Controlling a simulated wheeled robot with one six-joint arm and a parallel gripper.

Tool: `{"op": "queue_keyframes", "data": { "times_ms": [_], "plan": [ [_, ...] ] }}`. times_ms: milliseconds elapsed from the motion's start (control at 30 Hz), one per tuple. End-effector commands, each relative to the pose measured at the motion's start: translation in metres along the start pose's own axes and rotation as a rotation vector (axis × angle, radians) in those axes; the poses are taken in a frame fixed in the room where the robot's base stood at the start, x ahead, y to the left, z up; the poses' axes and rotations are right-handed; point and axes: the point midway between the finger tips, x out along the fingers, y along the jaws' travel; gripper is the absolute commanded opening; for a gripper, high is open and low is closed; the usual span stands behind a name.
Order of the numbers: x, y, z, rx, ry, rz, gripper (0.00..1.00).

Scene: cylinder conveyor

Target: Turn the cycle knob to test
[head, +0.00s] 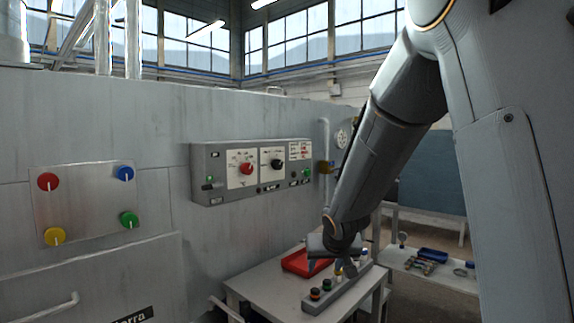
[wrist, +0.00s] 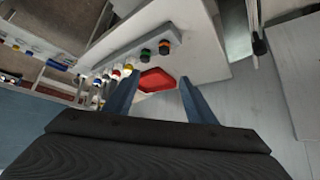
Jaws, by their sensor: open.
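A grey control box (head: 252,171) is mounted on the machine wall in the head view. It carries a red knob (head: 246,168) on a white plate and a black knob (head: 277,164) on a second white plate. The lettering is too small to read, so I cannot tell which one is the cycle knob or where it points. My gripper (head: 345,266) hangs low over the small table, right of and below the box, apart from it. In the wrist view my gripper (wrist: 152,95) has its two fingers spread, with nothing held between them.
A plate with red (head: 47,181), blue (head: 124,173), yellow (head: 54,236) and green (head: 129,219) knobs is at left. Below my gripper, a white table (head: 262,283) bears a red tray (head: 305,262) and a grey strip of coloured buttons (head: 335,290). A bench (head: 430,262) stands behind.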

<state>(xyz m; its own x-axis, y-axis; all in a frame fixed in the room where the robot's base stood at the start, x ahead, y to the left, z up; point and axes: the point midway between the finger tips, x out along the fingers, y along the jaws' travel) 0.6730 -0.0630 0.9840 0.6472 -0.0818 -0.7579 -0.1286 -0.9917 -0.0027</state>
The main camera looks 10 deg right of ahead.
Motion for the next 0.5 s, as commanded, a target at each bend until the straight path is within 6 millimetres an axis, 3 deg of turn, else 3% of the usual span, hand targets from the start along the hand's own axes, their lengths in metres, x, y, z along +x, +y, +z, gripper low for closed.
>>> {"op": "queue_keyframes", "data": {
  "times_ms": [33,100,200,300,333,400,500],
  "plan": [
    [0.012,0.004,-0.055,0.017,0.118,-0.028,0.51],
    [0.02,0.002,-0.134,0.036,0.294,-0.104,0.51],
    [0.018,-0.007,-0.227,0.041,0.504,-0.26,0.51],
    [0.007,-0.018,-0.288,0.024,0.635,-0.438,0.51],
    [0.003,-0.022,-0.3,0.016,0.659,-0.49,0.51],
    [-0.006,-0.029,-0.319,-0.005,0.694,-0.6,0.51],
    [-0.015,-0.036,-0.331,-0.034,0.706,-0.72,0.51]
  ]
}}
